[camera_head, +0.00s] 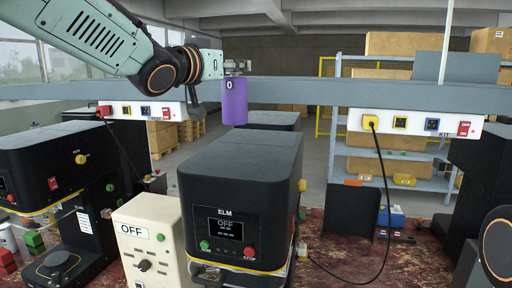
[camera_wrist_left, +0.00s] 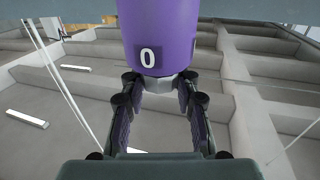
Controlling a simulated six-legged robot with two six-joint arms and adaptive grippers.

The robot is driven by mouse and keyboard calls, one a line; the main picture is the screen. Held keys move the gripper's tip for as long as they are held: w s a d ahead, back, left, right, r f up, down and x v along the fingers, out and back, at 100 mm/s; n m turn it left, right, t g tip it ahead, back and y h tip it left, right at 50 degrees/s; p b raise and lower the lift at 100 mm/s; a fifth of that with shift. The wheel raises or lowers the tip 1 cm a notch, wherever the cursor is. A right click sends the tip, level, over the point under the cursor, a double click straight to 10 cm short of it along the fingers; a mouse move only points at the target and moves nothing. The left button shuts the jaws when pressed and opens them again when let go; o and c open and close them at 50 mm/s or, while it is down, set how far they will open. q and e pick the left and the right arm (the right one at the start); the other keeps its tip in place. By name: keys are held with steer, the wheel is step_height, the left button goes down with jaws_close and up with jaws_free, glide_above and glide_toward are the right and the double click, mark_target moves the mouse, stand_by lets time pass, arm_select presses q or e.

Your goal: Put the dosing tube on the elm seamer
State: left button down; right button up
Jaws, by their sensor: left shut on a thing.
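The dosing tube (camera_head: 235,105) is a purple cylinder marked 0. It hangs upright in the air in the head view, above and behind the elm seamer's top as seen there. It also fills the top of the left wrist view (camera_wrist_left: 172,28). My left gripper (camera_head: 236,68) is shut on a grey fitting at the tube's top end. The fingers also show in the left wrist view (camera_wrist_left: 159,85). The elm seamer (camera_head: 241,165) is a black machine labelled ELM, with a screen reading OFF, in the middle. Its lower part is cut off. My right gripper is not in view.
A cream switch box (camera_head: 150,240) marked OFF stands left of the elm seamer. Another black machine (camera_head: 45,160) stands at the left. A grey beam (camera_head: 310,92) crosses behind, with switch panels. A black cable (camera_head: 386,190) hangs at the right over the red worn bench (camera_head: 335,235).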

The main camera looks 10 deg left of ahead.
mark_target(227, 112)
arm_select(q)
steer(key=shift+w+d+f, duration=0.1)
steer(key=shift+d+f, duration=0.05)
steer(key=shift+d, duration=0.05)
steer(key=f, duration=0.3)
steer(key=s+f, duration=0.1)
steer(key=f, duration=0.1)
steer(key=shift+a, duration=0.35)
steer(key=shift+a+f, duration=0.15)
steer(key=shift+f, duration=0.2)
steer(key=f, duration=0.2)
steer(key=d+f, duration=0.1)
steer(key=shift+w+f, duration=0.3)
steer(key=shift+f, duration=0.05)
steer(key=shift+s+a, duration=0.2)
steer(key=shift+a, duration=0.1)
steer(key=shift+a+f, duration=0.1)
steer(key=shift+f, duration=0.15)
steer(key=c, duration=1.3)
jaws_free()
steer(key=shift+c, duration=0.2)
steer(key=o, duration=0.3)
steer(key=shift+w+d, duration=0.2)
steer(key=shift+d, duration=0.15)
steer(key=shift+o, duration=0.2)
steer(key=shift+s+a+r, duration=0.1)
steer(key=shift+s+a, duration=0.15)
steer(key=shift+r, duration=0.1)
